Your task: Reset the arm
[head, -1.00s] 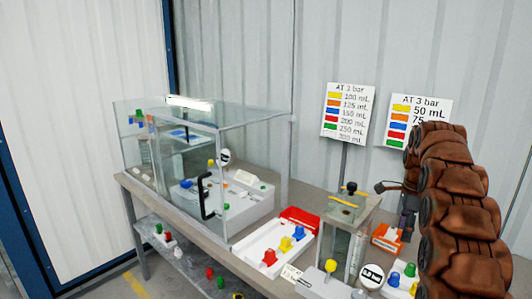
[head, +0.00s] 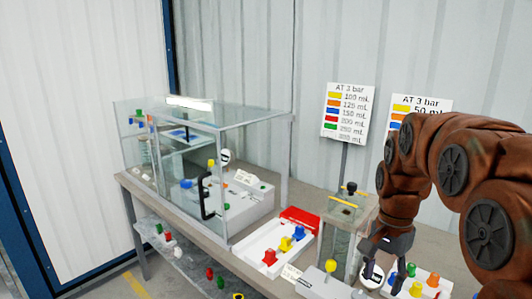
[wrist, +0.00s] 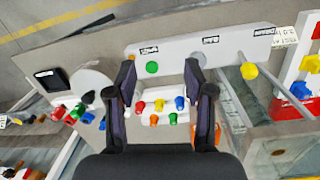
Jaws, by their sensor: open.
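My gripper (head: 388,258) hangs at the end of my brown arm at the lower right of the head view. It points down over the bench front, just right of the glass tank (head: 343,232). In the wrist view my gripper (wrist: 162,85) has its two dark fingers spread wide, with nothing held between them. Below and between the fingers show a white tray with small coloured pieces (wrist: 157,106) and a grey panel with a green knob (wrist: 152,67). I cannot judge the height above them.
A white tray (head: 247,251) with red, yellow and blue pieces lies left of the tank. A glass cabinet (head: 265,150) stands further left on the bench. A yellow knob (head: 330,266) stands on a grey box in front. Two signs (head: 347,112) stand behind.

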